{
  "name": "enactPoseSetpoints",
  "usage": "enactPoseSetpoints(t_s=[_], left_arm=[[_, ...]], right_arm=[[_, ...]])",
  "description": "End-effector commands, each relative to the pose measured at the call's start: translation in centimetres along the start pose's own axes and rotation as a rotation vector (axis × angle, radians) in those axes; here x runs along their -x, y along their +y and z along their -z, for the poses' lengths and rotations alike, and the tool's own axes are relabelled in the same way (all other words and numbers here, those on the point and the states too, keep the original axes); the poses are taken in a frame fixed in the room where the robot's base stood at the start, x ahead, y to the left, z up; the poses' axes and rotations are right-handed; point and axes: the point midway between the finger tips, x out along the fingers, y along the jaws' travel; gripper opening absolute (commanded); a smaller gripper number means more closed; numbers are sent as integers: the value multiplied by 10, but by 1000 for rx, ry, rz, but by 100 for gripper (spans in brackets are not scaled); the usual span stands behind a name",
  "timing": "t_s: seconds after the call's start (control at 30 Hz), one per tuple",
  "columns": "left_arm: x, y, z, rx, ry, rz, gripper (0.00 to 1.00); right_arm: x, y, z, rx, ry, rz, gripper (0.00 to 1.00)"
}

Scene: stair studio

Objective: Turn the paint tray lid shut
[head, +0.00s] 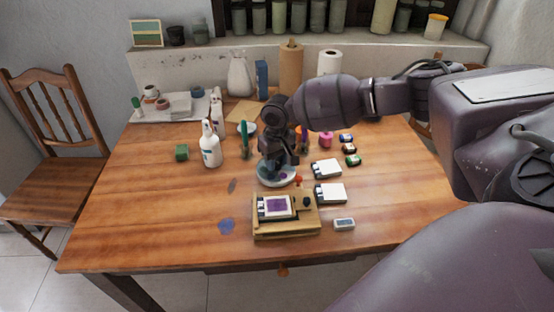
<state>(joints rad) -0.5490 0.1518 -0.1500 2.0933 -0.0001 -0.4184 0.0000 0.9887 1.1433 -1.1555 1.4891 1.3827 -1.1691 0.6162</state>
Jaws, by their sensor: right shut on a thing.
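A round, pale paint tray (280,181) with bluish and purple marks sits on the wooden table, just behind the wooden box. My right gripper (278,165) points down over this tray. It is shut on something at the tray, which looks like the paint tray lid. The gripper and wrist hide most of the lid, so I cannot tell how far it is turned. My left gripper is not in view.
A wooden box (287,226) with a purple-marked pad stands just in front. White pads (331,193) and small bottles (353,160) lie to the right. The table's left front is mostly clear.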

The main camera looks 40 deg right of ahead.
Motion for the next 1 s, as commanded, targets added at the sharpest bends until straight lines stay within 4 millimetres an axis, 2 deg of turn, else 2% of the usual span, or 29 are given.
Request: enactPoseSetpoints(t_s=[0.47,0.7,1.0], left_arm=[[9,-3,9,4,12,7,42],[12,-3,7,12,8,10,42],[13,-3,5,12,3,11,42]], right_arm=[[1,-1,-1,426,-14,3,10],[0,-1,-1,636,-22,2,10],[-1,-1,0,827,-27,2,10]])
